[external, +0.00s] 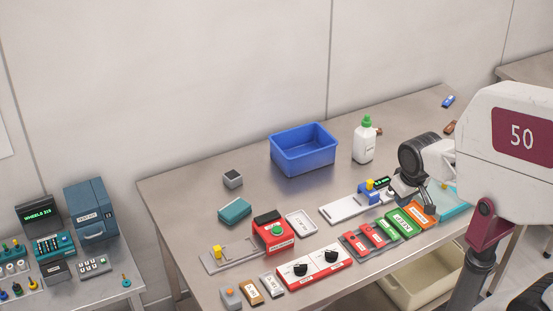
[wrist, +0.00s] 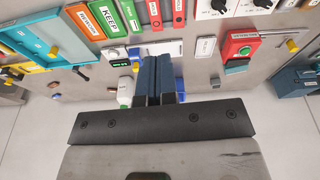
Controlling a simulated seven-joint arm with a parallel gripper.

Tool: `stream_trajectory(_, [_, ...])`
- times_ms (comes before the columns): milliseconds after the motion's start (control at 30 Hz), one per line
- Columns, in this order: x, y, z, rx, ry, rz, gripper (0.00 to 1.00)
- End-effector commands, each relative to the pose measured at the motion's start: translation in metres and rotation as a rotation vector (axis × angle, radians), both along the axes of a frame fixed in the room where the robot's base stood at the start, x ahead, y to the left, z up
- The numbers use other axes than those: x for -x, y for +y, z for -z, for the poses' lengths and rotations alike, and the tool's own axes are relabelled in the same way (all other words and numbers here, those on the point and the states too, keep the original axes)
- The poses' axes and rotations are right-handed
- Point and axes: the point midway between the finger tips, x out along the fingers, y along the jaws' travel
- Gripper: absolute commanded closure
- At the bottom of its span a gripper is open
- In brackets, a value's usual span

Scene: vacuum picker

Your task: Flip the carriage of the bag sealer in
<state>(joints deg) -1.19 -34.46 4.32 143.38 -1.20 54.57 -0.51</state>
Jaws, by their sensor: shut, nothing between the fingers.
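Another slide unit is a red box with a green button (external: 274,232), with a flat rail (external: 232,255) and yellow handle (external: 217,251). Contact with the blue block cannot be told.
Orange, green and red labelled binders (external: 400,222) lie in front of the plate. A white bottle with a green cap (external: 364,140) and a blue bin (external: 303,148) stand behind it. A teal tray (wrist: 32,35) lies beside the binders. The table's back left is fairly clear.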

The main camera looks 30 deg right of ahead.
Motion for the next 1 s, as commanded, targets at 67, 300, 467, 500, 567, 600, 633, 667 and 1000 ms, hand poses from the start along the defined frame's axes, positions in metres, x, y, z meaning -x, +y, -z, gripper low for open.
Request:
stream_trajectory(67, [0.008,-0.004,0.002,-0.008,-0.011,0.03,1.0])
stream_trajectory(300, [0.016,-0.008,0.006,-0.016,-0.021,0.06,1.0])
stream_trajectory(467, [0.016,-0.007,0.006,-0.016,-0.02,0.059,1.0])
stream_trajectory(500, [0.016,-0.007,0.006,-0.016,-0.02,0.059,0.98])
stream_trajectory(567, [0.016,-0.007,0.005,-0.016,-0.02,0.059,0.89])
stream_trajectory(600, [0.016,-0.007,0.005,-0.016,-0.02,0.059,0.83])
stream_trajectory(633, [0.016,-0.007,0.005,-0.016,-0.02,0.059,0.79])
stream_trajectory(667, [0.016,-0.007,0.005,-0.016,-0.02,0.059,0.74])
stream_trajectory(1000, [-0.003,0.002,0.002,-0.021,-0.007,0.055,0.55])
